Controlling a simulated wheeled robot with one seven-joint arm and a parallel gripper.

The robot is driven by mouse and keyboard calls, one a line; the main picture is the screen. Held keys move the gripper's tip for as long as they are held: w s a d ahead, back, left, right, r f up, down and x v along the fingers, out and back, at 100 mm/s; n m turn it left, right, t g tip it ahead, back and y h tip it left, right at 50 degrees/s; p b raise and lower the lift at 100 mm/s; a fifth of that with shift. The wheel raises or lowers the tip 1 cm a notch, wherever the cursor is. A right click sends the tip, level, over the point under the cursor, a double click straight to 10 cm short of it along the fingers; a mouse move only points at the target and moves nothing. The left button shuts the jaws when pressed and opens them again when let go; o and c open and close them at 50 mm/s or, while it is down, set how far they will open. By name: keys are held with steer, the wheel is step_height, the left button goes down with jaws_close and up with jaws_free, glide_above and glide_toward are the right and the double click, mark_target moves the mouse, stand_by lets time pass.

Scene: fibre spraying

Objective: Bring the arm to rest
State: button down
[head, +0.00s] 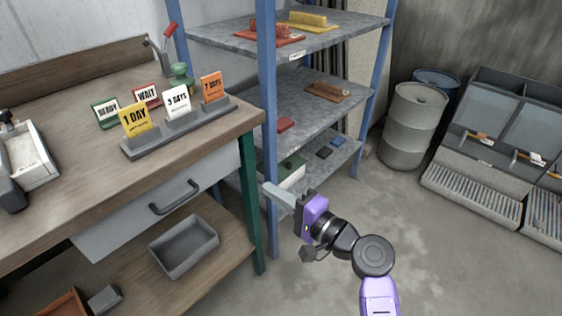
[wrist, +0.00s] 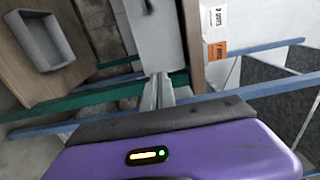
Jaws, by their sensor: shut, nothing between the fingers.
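My gripper (head: 276,195) is purple and black with pale grey fingers. In the head view it is held in the air in front of the blue-posted shelf rack, right of the workbench's green leg. Its fingers are together with nothing between them. In the wrist view the shut fingers (wrist: 158,90) point towards the green leg and the bench drawer. My arm (head: 345,245) reaches up from the bottom of the head view, bent at its joints, over bare floor.
The workbench (head: 75,85) carries a holder (head: 180,128) with day cards. A grey tray (head: 184,246) sits on its lower shelf. The rack's blue post (head: 267,120) is close to my gripper. Drums (head: 410,125) and a grated unit (head: 475,188) stand right. Floor (head: 375,200) is free between.

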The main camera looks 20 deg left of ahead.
steer(key=w+d+f+t+h, duration=0.25)
steer(key=d+t+h, duration=0.35)
steer(key=d, duration=0.5)
steer(key=s+d+f+n+t+h, duration=0.1)
steer(key=s+d+f+t+h, duration=0.15)
steer(key=s+d, duration=0.55)
steer(key=s+d+f+t+h, duration=0.1)
steer(key=s+d+t+h, duration=0.25)
steer(key=s+d, duration=0.45)
steer(key=s+d+r+n+g+h, duration=0.15)
steer(key=s+d, duration=0.25)
steer(key=s, duration=0.5)
steer(key=s+d+n+g+h, duration=0.15)
steer(key=s+d, duration=0.25)
steer(key=s, duration=0.4)
steer(key=s+d+r+h, duration=0.1)
steer(key=s+d+h, duration=0.1)
steer(key=s+d, duration=0.5)
step_height(320, 180, up, 16)
steer(key=s+a+p, duration=0.1)
steer(key=a+p, duration=0.1)
steer(key=p, duration=1.4)
steer(key=shift+s+a, duration=0.3)
